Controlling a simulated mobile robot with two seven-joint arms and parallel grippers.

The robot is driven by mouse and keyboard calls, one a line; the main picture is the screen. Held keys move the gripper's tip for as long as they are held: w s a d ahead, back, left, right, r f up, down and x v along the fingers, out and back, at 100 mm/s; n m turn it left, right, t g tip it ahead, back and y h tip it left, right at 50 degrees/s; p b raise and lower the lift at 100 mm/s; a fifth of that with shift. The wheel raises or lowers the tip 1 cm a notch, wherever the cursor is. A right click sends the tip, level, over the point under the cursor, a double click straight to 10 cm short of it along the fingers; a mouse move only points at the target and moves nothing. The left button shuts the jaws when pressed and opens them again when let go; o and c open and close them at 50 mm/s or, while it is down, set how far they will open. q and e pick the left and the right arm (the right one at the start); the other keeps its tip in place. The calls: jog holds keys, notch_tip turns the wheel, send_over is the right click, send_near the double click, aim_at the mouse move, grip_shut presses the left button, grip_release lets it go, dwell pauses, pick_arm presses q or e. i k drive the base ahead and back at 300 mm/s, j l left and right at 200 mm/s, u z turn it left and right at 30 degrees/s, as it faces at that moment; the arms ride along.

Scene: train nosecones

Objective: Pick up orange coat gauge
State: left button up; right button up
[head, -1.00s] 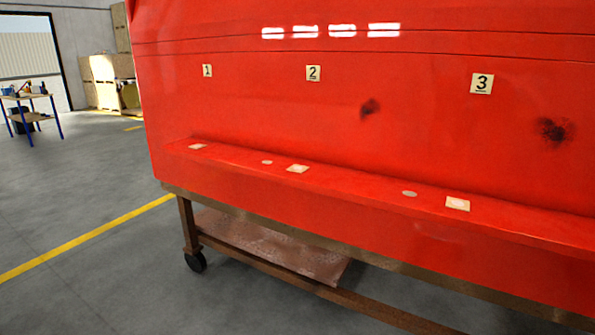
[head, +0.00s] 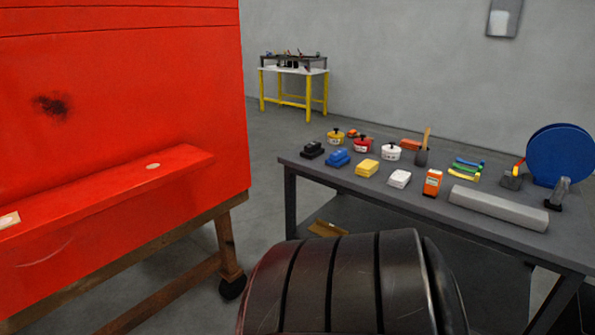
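An orange block-like device with a pale face, which looks like the orange coat gauge (head: 432,183), stands on the grey table (head: 520,237) at the right in the head view. It is near the table's front, between a white block and a grey roll. Neither of my grippers is in view. A dark ribbed part, probably my own arm, fills the bottom middle and hides part of the table's underside.
Several small items share the table: a white block (head: 399,179), a yellow block (head: 367,168), a grey roll (head: 497,207), a blue disc (head: 560,155). The red nosecone (head: 120,110) on its wheeled stand is left. Floor shows between them.

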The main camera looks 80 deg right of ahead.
aim_at(433, 177)
jog(key=z, duration=3.25)
jog(key=i+l+z, duration=0.2)
jog(key=i+l+u, duration=0.2)
jog(key=i+l, duration=0.85)
